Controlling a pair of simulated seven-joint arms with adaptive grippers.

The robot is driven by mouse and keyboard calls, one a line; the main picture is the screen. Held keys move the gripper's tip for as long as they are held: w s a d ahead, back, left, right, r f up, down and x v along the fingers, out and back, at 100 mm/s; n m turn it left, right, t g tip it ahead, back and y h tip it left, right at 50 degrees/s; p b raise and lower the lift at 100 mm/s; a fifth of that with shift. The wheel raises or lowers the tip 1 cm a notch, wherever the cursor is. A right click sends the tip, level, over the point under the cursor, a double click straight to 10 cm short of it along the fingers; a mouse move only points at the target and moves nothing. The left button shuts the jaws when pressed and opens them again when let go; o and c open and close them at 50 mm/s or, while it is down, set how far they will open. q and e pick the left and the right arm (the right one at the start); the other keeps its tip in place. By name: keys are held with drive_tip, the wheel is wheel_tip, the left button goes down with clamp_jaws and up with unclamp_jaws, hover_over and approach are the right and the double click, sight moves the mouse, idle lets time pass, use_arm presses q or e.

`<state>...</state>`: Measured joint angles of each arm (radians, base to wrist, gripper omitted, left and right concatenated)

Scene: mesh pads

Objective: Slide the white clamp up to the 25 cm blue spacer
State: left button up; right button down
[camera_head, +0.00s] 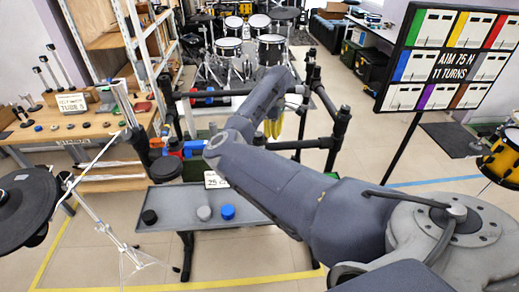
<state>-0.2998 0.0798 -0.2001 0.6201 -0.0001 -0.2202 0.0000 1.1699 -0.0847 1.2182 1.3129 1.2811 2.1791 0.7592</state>
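On a grey tray table in the middle lie a black round piece (149,217), a pale grey-white round piece (204,213) and a blue round piece (228,211). The pale piece may be the white clamp and the blue one the spacer; they are too small to tell. They sit side by side with a narrow gap. My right arm crosses from the lower right above the table and bends away towards the black rack. The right gripper (298,92) is small and partly hidden at its far end, its fingers unclear. My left gripper is out of view.
The grey tray table (175,207) has a card (214,180) reading 25, partly covered by my arm. A black tube rack (338,125) stands behind. A dark round pad (22,205) is at left, a wooden bench (75,128) beyond. A signboard (452,62) stands right.

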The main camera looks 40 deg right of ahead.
sight(262, 133)
drive_tip(key=shift+w+a, duration=0.45)
drive_tip(key=shift+a, duration=0.25)
drive_tip(key=shift+w+a, duration=0.4)
drive_tip(key=shift+a, duration=0.35)
drive_tip(key=shift+w+a, duration=0.45)
drive_tip(key=shift+a, duration=0.25)
idle(1.1)
drive_tip(key=shift+d, duration=0.15)
drive_tip(key=shift+s+d+r, duration=0.1)
drive_tip(key=shift+s+d, duration=0.3)
drive_tip(key=shift+d, duration=0.25)
drive_tip(key=shift+s+d, duration=0.4)
drive_tip(key=shift+d, duration=0.2)
wheel_tip(262, 133, up, 8)
idle(0.3)
idle(0.3)
